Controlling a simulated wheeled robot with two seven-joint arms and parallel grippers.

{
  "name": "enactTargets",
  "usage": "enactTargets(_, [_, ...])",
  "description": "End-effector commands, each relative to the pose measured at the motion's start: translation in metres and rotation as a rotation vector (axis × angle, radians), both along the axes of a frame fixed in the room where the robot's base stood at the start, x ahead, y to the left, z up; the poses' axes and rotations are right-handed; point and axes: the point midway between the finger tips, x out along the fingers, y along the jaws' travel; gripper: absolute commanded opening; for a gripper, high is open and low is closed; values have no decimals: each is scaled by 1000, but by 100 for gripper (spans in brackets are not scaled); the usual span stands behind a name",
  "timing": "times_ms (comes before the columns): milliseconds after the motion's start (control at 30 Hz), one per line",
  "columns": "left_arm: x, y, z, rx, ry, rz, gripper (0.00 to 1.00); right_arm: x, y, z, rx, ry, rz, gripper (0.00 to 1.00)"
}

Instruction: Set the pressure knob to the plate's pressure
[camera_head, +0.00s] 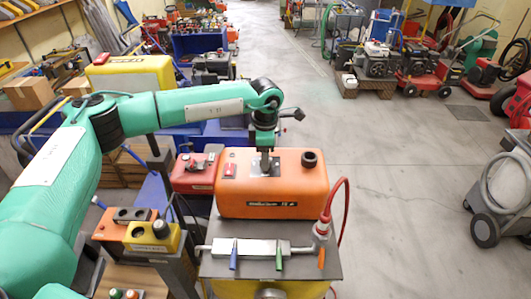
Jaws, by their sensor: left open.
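An orange machine (240,187) with a dark label strip (270,204) on its front stands on a grey-topped stand. A black round knob or cap (310,158) sits on its top right. A small grey metal plate (256,171) lies on its top, partly hidden by my left gripper (265,168). My left gripper points down over this plate, open; whether it touches anything there I cannot tell. I cannot make out a pressure knob for certain, nor read any pressure value. My right gripper is not in view.
On the grey stand top (215,268) lie a silver bar tool and blue, green and orange-handled pieces. A red hose (345,200) loops at its right. A red box (193,178) is close at the left. Orange and yellow switch boxes stand front left.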

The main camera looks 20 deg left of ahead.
Motion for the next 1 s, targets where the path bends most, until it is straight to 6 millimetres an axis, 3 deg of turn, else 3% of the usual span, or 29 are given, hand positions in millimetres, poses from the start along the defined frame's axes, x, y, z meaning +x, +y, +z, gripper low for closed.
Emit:
enactTargets(200, [0, 0, -13, -1, -1, -1, 53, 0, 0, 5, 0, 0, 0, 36])
enactTargets(433, [0, 0, -14, -1, -1, 0, 53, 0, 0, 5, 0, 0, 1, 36])
enactTargets(467, [0, 0, -14, -1, -1, 0, 51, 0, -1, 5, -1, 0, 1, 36])
enactTargets(600, [0, 0, -14, -1, -1, 0, 23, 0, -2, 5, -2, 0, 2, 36])
enactTargets(700, [0, 0, -14, -1, -1, 0, 8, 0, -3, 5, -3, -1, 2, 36])
enactTargets(1000, [0, 0, -16, 0, -2, -35, 8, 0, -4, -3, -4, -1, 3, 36])
